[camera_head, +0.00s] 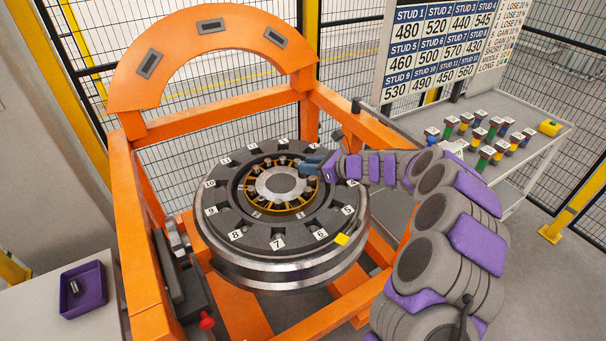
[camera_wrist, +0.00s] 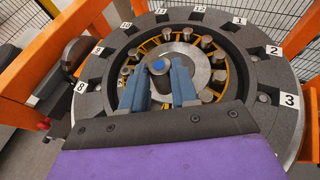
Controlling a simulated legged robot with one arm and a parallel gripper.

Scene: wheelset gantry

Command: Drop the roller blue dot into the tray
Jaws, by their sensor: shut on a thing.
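My gripper (camera_wrist: 160,72) is shut on the roller with the blue dot (camera_wrist: 158,65), whose blue top shows between the fingertips in the wrist view. My gripper (camera_head: 308,166) is over the right part of the bearing's inner ring in the head view, where the held roller cannot be made out. I cannot tell whether the roller is clear of the ring. The purple tray (camera_head: 93,299) lies on a pale table at the lower left, away from my gripper. A metal roller (camera_head: 74,287) is inside it.
The wheelset (camera_head: 279,267) with numbered slots sits inside an orange gantry (camera_head: 140,225). Several grey rollers (camera_wrist: 208,41) stand around its yellow cage. Gantry posts lie between the wheelset and the tray. A bench (camera_head: 540,140) with colored studs stands at the right.

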